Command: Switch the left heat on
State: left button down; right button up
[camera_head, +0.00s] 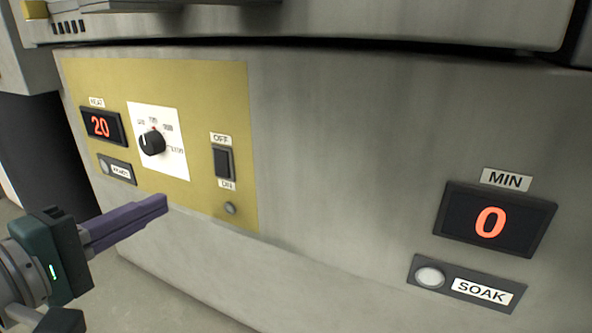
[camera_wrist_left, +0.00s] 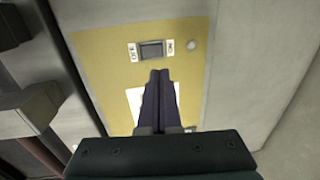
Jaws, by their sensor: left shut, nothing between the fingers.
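The yellow heat panel (camera_head: 195,90) is on the front of a grey machine. Its dark rocker switch (camera_head: 223,162) has an OFF label above and an ON label below. A small round grey lamp (camera_head: 230,208) below it looks unlit. The switch also shows in the left wrist view (camera_wrist_left: 152,50), just beyond the fingertips. My left gripper (camera_head: 164,203) is shut and empty, its purple fingers in front of the panel, left of and lower than the switch. It also shows in the wrist view (camera_wrist_left: 159,73). I see no contact with the switch. My right gripper is not in view.
A HEAT display (camera_head: 101,126) reads 20. A black knob (camera_head: 152,142) sits on a white plate, with a small button (camera_head: 105,167) at lower left. At right, a MIN display (camera_head: 490,221) reads 0 above a SOAK button (camera_head: 430,276). The space before the panel looks free.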

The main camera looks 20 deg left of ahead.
aim_at(222, 175)
pick_arm(q)
jog(key=w+b, duration=0.1)
jog(key=w, duration=0.2)
jog(key=w+f+b, duration=0.1)
jog(key=w, duration=0.2)
jog(key=w+b, duration=0.1)
jog(key=w, duration=0.3)
jog(key=shift+d+f, duration=0.15)
jog(key=shift+d, duration=0.25)
jog(key=shift+w, duration=0.1)
jog(key=shift+w+f, duration=0.1)
jog(key=shift+w, duration=0.05)
jog(key=shift+d, duration=0.1)
